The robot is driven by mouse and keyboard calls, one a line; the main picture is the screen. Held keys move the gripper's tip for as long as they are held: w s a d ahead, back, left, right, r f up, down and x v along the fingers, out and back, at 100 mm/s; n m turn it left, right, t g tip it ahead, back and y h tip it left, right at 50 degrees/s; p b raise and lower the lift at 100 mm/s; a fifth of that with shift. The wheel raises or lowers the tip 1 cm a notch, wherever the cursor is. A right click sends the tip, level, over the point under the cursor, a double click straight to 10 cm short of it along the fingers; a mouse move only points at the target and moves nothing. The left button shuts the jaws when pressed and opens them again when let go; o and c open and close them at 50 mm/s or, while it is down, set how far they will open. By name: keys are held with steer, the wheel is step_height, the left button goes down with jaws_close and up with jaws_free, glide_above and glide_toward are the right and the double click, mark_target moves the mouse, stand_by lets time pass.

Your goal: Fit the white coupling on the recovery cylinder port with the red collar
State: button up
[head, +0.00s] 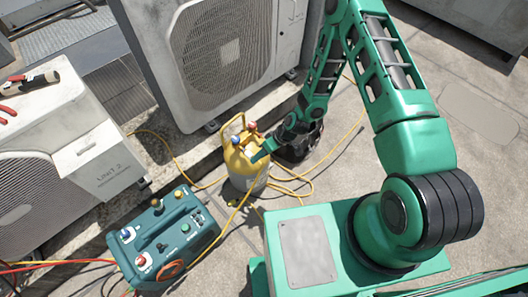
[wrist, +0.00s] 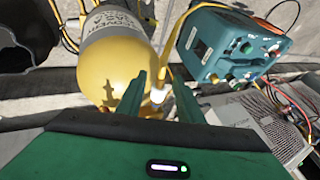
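The yellow recovery cylinder (head: 243,172) stands upright on the paving, with a blue-collared port (head: 235,141) and a red-collared port (head: 252,127) on top. My gripper (head: 262,157) is beside its upper right side. In the wrist view the cylinder (wrist: 112,62) fills the upper left, with its grey label showing; its ports are hard to make out there. The coupling is not clear in the head view.
A teal recovery machine (head: 165,240) stands left of the cylinder; it also shows in the wrist view (wrist: 232,45). Yellow hoses (head: 290,185) loop on the ground by the cylinder. A large condenser (head: 215,55) stands behind, and another condenser (head: 60,150) at left.

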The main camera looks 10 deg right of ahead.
steer(key=shift+a+f, duration=0.2)
steer(key=shift+f, duration=0.1)
steer(key=shift+c, duration=0.2)
jaws_close()
steer(key=c, duration=0.6)
jaws_free()
steer(key=shift+d, duration=0.1)
jaws_close()
steer(key=shift+s+d, duration=0.25)
steer(key=shift+s, duration=0.15)
steer(key=shift+s+d, duration=1.35)
steer(key=shift+s, duration=0.3)
